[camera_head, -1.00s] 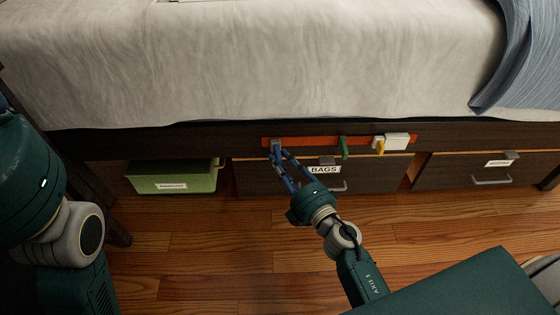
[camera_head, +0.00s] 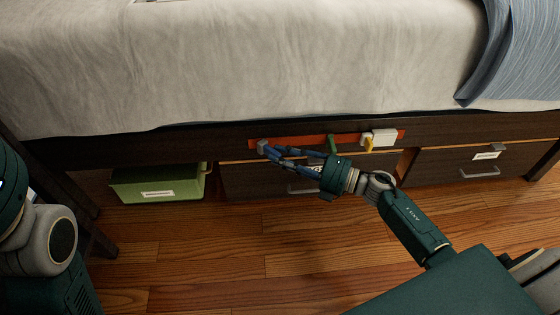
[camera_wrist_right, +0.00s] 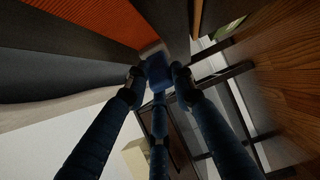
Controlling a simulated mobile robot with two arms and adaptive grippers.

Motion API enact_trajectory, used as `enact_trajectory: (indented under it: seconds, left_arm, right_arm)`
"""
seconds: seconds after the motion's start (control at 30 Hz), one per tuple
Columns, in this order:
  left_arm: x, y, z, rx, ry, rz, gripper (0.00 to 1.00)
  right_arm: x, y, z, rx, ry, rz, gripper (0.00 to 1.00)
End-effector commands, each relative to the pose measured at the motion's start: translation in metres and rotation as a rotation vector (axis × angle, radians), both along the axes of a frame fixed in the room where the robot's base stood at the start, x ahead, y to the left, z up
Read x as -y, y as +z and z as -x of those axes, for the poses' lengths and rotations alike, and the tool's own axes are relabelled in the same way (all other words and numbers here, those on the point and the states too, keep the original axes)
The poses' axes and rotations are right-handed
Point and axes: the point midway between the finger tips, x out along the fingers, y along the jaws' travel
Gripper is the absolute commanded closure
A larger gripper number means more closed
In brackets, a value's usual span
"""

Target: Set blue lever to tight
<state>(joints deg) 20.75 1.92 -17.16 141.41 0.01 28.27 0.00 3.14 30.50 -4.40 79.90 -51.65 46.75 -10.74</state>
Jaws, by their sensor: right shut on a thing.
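The blue lever sits on a grey mount (camera_head: 262,146) at the left end of an orange-red strip (camera_head: 300,141) on the dark bed frame. My right gripper (camera_head: 268,153) is shut on the lever, with its fingers pointing left along the strip. They hide most of the handle in the head view. In the right wrist view, the blue lever (camera_wrist_right: 159,74) is between the fingertips of my right gripper (camera_wrist_right: 160,80). Its exact angle is hard to tell. My left gripper is out of view.
A green lever (camera_head: 332,145) and a yellow lever (camera_head: 369,144) with a white box (camera_head: 384,137) are further right on the strip. Dark drawers (camera_head: 245,180) and a green bin (camera_head: 155,183) are below. The wooden floor (camera_head: 220,255) in front is clear.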

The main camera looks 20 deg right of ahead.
Motion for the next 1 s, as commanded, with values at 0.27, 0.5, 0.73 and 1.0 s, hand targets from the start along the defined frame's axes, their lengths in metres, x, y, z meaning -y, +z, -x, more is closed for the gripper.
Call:
enact_trajectory:
  seconds: [0.27,0.5,0.73,1.0]
  left_arm:
    - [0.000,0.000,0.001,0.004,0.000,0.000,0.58]
    - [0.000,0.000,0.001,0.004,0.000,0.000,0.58]
    - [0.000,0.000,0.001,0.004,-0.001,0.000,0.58]
    - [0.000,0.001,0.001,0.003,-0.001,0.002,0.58]
  right_arm:
    - [-0.006,-0.004,0.004,-0.005,0.027,0.001,1.00]
    - [-0.006,-0.004,0.004,-0.005,0.027,0.001,0.62]
    - [-0.003,-0.002,0.002,-0.002,0.020,0.001,0.58]
    - [0.011,-0.003,0.014,-0.004,0.017,0.004,0.58]
